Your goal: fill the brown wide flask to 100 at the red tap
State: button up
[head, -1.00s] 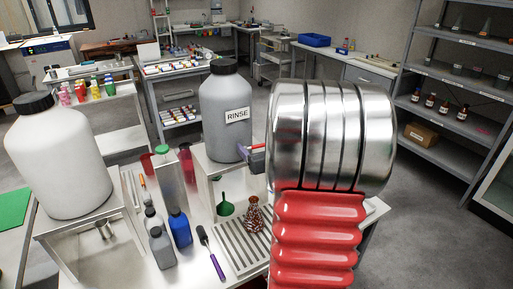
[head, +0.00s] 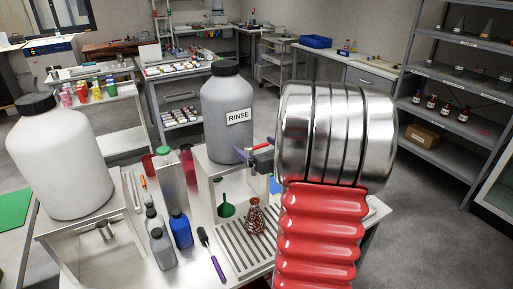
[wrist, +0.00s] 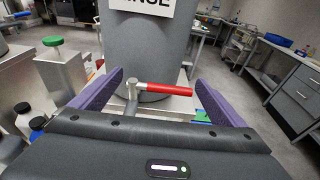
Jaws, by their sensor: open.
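The brown flask (head: 255,217) stands upright on the slatted metal drain in front of the grey RINSE container (head: 228,112). Its contents are too small to make out. In the wrist view the tap's red lever (wrist: 165,89) lies sideways on a metal stem, in front of the RINSE container (wrist: 158,55). My gripper (wrist: 159,79) is open, with the red lever between its two purple fingers; I see no finger closed on it. In the head view my gripper (head: 262,159) is partly hidden by my arm, beside the RINSE container and above the flask.
A white container (head: 60,165) stands at left. A grey bottle (head: 161,247), a blue bottle (head: 181,229) and a purple-handled brush (head: 212,255) are near the drain (head: 238,250). A green funnel (head: 226,208) sits behind the flask. A green-capped block (head: 170,180) stands left of the RINSE stand.

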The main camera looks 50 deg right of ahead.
jog(key=v, duration=1.3)
jog(key=shift+s, duration=0.4)
jog(key=shift+a, duration=0.15)
